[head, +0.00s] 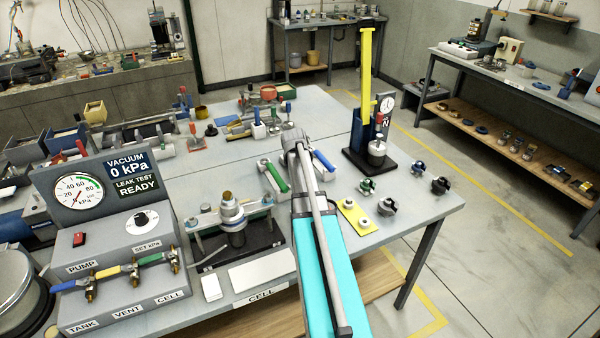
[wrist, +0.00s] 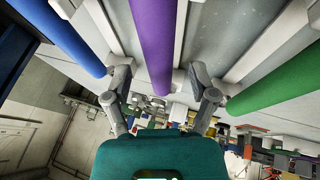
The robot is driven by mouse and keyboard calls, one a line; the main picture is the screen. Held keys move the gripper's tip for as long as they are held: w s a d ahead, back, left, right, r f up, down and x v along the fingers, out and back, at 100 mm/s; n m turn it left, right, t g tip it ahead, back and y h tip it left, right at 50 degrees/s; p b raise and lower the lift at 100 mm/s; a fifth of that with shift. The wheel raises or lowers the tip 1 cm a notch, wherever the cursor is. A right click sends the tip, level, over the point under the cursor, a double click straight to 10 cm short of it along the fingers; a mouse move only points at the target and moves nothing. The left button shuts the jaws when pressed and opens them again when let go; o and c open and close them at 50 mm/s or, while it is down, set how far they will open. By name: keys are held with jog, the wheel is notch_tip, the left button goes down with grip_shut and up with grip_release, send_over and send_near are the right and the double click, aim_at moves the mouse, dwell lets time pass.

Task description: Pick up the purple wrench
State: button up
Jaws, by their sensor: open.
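The purple wrench (wrist: 152,45) shows in the wrist view as a long purple handle running from the top edge down to a rounded end between my fingers. My gripper (wrist: 160,80) is open, with one finger on each side of this handle and a gap on both sides. In the head view my gripper (head: 296,146) is over the table, and my arm hides the purple wrench there. Its depth relative to the fingertips is hard to tell.
A blue handle (wrist: 62,38) lies left and a green handle (wrist: 275,80) right of the purple one. In the head view the green-handled tool (head: 276,177) and blue-handled tool (head: 324,162) flank my arm. A gauge stand (head: 372,130) with a yellow column stands to the right.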

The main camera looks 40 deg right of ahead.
jog(key=shift+b+x, duration=0.75)
jog(key=shift+x, duration=0.4)
grip_shut()
